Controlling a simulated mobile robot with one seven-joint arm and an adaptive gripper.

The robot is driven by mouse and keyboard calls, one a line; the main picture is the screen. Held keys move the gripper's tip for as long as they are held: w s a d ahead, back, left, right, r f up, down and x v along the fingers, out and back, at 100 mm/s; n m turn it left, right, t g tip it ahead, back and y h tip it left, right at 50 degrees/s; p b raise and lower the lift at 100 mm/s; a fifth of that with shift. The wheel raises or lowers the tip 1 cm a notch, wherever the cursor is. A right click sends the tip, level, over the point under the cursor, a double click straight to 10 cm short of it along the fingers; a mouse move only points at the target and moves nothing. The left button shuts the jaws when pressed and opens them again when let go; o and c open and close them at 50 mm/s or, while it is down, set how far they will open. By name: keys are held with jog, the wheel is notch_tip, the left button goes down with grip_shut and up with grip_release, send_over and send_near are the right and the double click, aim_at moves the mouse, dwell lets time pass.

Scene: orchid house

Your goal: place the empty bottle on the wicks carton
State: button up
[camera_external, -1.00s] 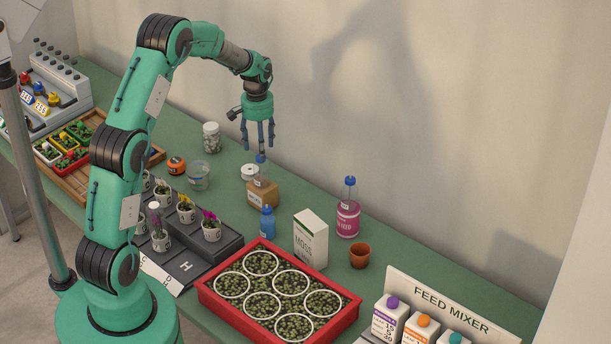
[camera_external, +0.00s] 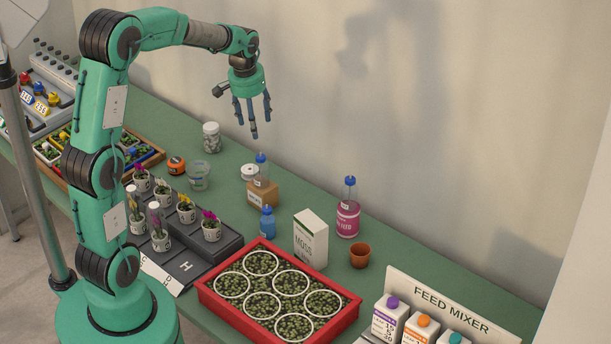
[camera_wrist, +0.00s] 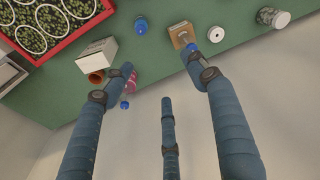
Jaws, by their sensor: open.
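The empty bottle (camera_external: 261,172), clear with a blue cap, stands upright on the brown wicks carton (camera_external: 264,194) on the green bench. In the wrist view, the bottle's blue cap (camera_wrist: 191,47) shows beside the right finger's tip, with the carton (camera_wrist: 178,30) under it. My gripper (camera_external: 252,115) is open and empty, above and slightly left of the bottle, clear of it. Its three spread fingers (camera_wrist: 160,78) also show in the wrist view. The right finger partly hides the bottle there.
A white roll (camera_external: 249,172) is close behind the carton, and a small blue bottle (camera_external: 267,223) is in front. A moss box (camera_external: 311,240), pink bottle (camera_external: 348,215), terracotta pot (camera_external: 360,255) and red tray (camera_external: 203,291) lie to the right. The space around my gripper is free.

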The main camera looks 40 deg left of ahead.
jog(key=s+d+r+t, duration=0.1)
jog(key=s+d+r, duration=0.3)
jog(key=s+r, duration=0.35)
jog(key=s+d+r+m+t, duration=0.1)
jog(key=s+d, duration=0.3)
jog(key=s, duration=0.9)
jog(key=s+d+r+m+t, duration=0.1)
jog(key=s+d+r+m, duration=0.1)
jog(key=s, duration=1)
jog(key=shift+s+d+r+t, duration=0.4)
jog(key=shift+d, duration=0.5)
notch_tip(320, 180, down, 3)
jog(key=b, duration=0.3)
jog(key=shift+r, duration=0.15)
